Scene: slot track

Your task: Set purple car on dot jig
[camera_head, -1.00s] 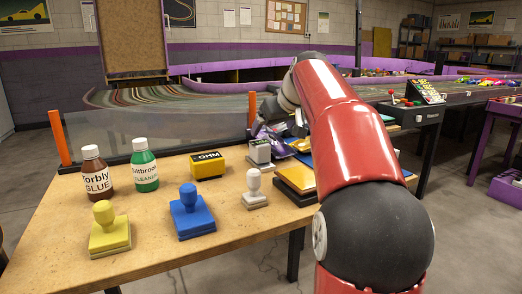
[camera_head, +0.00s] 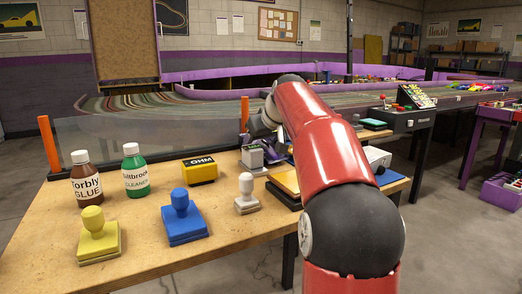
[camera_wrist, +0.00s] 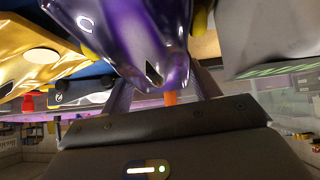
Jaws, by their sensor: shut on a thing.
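The purple car (camera_wrist: 145,35) fills the top middle of the wrist view, glossy, with its end toward the camera. My gripper (camera_wrist: 140,35) is shut on it, with yellow fingertips at its sides. In the head view my red arm hides most of the gripper and the car. A dark block with a small round white mark (camera_wrist: 75,95) is at the left of the wrist view, under a gold car (camera_wrist: 35,50). I cannot tell which block is the dot jig. In the head view a yellow-topped black block (camera_head: 286,184) is partly behind my arm.
A white car (camera_head: 378,157) stands right of my arm, near a blue pad (camera_head: 390,178). A grey block (camera_head: 252,157), the OHM block (camera_head: 199,170), stamps (camera_head: 182,218) and two bottles (camera_head: 135,170) stand on the wooden table (camera_head: 140,235). A clear panel (camera_head: 150,135) edges the back.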

